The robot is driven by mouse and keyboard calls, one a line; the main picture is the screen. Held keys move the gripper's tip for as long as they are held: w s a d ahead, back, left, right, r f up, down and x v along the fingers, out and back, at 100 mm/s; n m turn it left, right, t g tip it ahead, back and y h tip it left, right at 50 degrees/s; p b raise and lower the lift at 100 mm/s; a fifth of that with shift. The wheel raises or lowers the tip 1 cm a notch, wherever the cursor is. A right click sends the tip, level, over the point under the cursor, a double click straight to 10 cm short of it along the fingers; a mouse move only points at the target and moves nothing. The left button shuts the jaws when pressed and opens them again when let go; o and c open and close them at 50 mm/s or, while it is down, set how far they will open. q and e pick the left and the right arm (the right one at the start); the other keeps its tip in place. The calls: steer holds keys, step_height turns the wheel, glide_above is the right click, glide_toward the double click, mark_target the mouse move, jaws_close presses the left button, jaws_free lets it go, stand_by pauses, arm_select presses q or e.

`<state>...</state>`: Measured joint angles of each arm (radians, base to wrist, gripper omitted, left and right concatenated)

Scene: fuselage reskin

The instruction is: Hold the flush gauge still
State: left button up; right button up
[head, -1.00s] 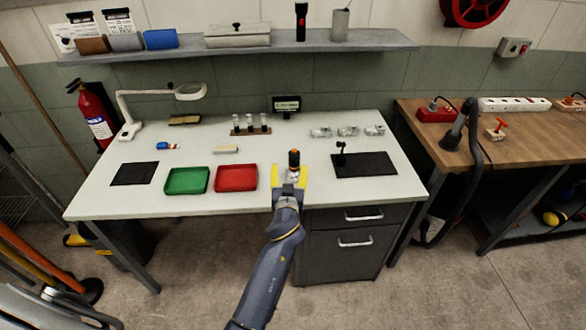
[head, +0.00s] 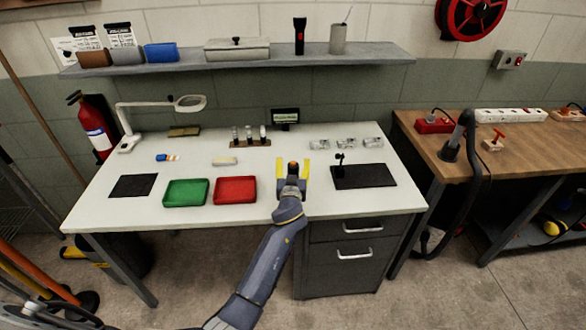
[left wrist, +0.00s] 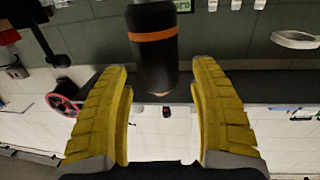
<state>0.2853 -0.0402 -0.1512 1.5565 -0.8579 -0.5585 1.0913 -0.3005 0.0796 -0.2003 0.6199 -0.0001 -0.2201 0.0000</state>
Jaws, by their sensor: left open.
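In the left wrist view the gauge (left wrist: 153,50) is a black barrel with a grey stem toward the top of the picture. The two yellow fingers of the left gripper (left wrist: 160,110) stand wide apart, with gaps to the barrel on both sides. The gripper is open. What the gauge's lower end rests on is hidden in the head view. My right gripper is in neither view.
A red tray (head: 235,190) and a green tray (head: 186,193) lie left of the gripper. A black mat (head: 363,177) with a small black stand (head: 340,158) lies to the right. Clear parts (head: 320,148) stand behind. The white table (head: 290,138) is bare between these.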

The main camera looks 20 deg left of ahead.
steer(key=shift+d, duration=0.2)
arm_select(q)
steer(key=c, duration=1.1)
jaws_close()
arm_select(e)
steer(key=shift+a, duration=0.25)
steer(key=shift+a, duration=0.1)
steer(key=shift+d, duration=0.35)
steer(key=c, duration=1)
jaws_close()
